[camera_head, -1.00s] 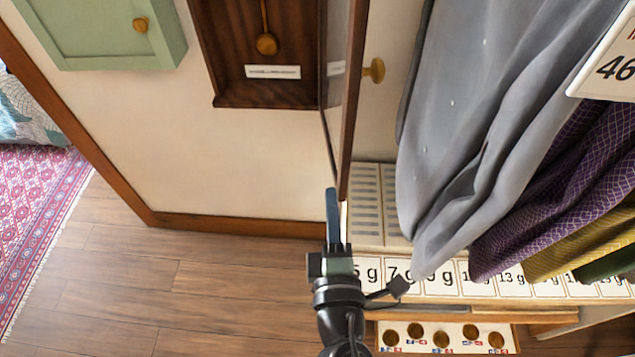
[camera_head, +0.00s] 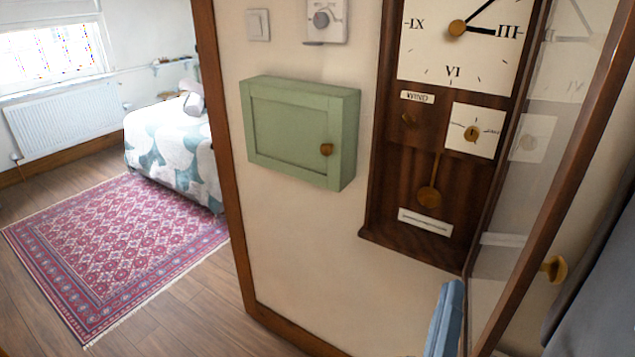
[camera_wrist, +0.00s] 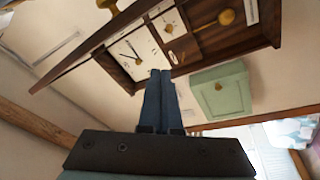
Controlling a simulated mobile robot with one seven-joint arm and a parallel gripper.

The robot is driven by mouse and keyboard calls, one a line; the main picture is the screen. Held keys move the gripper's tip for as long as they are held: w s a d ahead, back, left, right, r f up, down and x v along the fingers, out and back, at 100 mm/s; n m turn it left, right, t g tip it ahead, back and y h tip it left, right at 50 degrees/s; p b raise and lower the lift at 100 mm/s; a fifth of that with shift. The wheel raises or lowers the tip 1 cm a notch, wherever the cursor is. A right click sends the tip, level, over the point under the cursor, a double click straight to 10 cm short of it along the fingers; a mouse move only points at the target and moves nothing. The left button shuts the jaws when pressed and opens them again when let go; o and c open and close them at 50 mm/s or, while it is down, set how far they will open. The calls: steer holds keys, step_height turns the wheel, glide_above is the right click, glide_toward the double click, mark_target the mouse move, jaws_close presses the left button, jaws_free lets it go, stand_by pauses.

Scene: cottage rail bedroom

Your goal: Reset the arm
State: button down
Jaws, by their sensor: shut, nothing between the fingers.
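My gripper (camera_head: 446,310) shows at the bottom right of the head view as blue fingers pointing up, near the lower edge of the open glass clock door. In the wrist view my gripper (camera_wrist: 161,75) is shut, its two blue fingers together with nothing between them. The rest of my arm is out of the head view.
The dark wooden wall clock (camera_head: 399,165) has its glass door (camera_head: 590,118) swung open to the right. A green wall cabinet (camera_head: 290,128) hangs left of it, closed. Grey fabric (camera_head: 597,285) hangs at the right edge. A red rug (camera_head: 125,240) and bed (camera_head: 170,150) lie beyond the wall's edge at left.

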steer(key=w+a+r+m+t+y, duration=0.1)
steer(key=a+r+m+t, duration=0.15)
steer(key=r, duration=0.65)
steer(key=w+a+r+m+t, duration=0.1)
steer(key=a+r+m, duration=0.25)
steer(key=r, duration=0.55)
steer(key=s+a+r+t+y, duration=0.2)
steer(key=s+a+r+y, duration=0.1)
steer(key=r, duration=0.5)
steer(key=s+a+r+t+y, duration=0.3)
steer(key=a+r+y, duration=0.2)
steer(key=a+r, duration=0.2)
steer(key=shift+r, duration=0.55)
